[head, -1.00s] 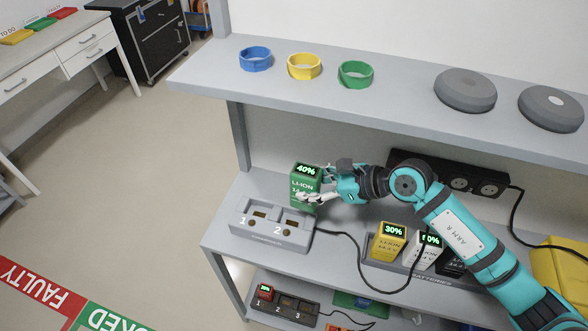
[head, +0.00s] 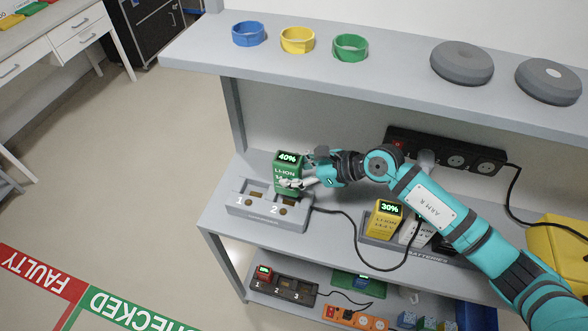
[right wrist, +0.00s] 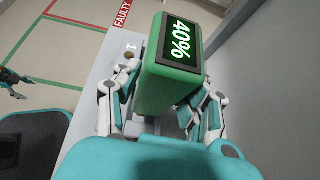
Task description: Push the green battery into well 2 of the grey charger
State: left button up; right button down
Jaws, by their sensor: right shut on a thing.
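The green battery (head: 287,172), its display reading 40%, is upright in my right gripper (head: 292,184). In the right wrist view the green battery (right wrist: 168,88) sits between both fingers, and the right gripper (right wrist: 162,105) is shut on it. The grey charger (head: 262,222) stands on the middle shelf at its left end, with wells marked 1 and 2. The battery is at the back of the charger, behind and above well 2 (head: 282,199); whether its base touches the charger is hidden. My left gripper is not in the head view.
A yellow battery (head: 385,218) reading 30% and a white one (head: 415,232) stand in a battery tray to the right. A black cable (head: 352,225) runs from the charger across the shelf. The upper shelf (head: 390,65) overhangs behind, holding rings and grey discs.

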jog(key=shift+f+b, duration=0.8)
jog(key=shift+f, duration=0.45)
jog(key=shift+r, duration=0.2)
jog(key=shift+f, duration=0.2)
jog(key=shift+f, duration=0.15)
jog(key=shift+f+b, duration=1.7)
jog(key=shift+b, duration=0.05)
dwell(0.4)
